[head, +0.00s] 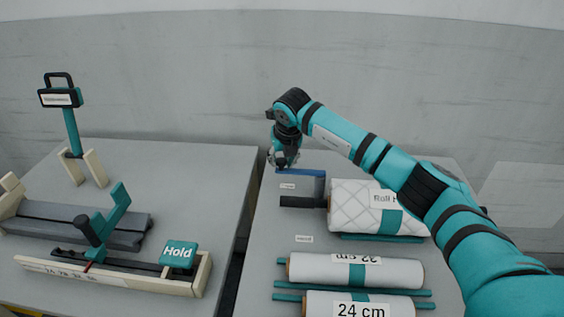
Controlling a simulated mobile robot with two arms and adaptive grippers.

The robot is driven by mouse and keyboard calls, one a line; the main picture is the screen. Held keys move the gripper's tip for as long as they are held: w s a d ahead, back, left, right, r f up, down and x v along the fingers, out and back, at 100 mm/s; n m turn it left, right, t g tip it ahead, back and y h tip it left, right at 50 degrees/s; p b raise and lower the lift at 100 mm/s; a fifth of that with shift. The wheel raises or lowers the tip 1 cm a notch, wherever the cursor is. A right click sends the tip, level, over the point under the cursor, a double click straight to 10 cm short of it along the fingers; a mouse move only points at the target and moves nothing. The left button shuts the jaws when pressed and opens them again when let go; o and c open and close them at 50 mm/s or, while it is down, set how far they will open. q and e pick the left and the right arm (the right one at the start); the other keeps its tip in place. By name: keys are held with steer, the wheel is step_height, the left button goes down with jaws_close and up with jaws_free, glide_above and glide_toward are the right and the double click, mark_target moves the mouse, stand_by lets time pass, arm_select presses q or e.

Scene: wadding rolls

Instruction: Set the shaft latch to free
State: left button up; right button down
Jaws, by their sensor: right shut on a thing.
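The shaft latch (305,172) is a blue bar on a grey post at the left end of the large quilted roll (362,208). A dark shaft (300,202) sticks out of that roll to the left, in front of the latch. My right gripper (283,163) reaches in from the right and points down at the latch's left end. It is shut on the latch; its fingertips are small and partly hidden. A small white label (288,186) lies below the latch and another (304,239) nearer to me; their text is too small to read. My left gripper is out of view.
Two white rolls (355,270) with teal bands lie in front on the right table. My right arm passes over the quilted roll. On the left table stand a cutting fixture (115,283) with a teal Hold block (179,254) and a teal-posted stand (72,130). A gap separates the tables.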

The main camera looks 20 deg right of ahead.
steer(key=shift+w+r, duration=0.15)
steer(key=shift+r, duration=0.05)
steer(key=c, duration=1.4)
jaws_free()
steer(key=o, duration=0.4)
steer(key=shift+f, duration=0.15)
steer(key=v, duration=1.2)
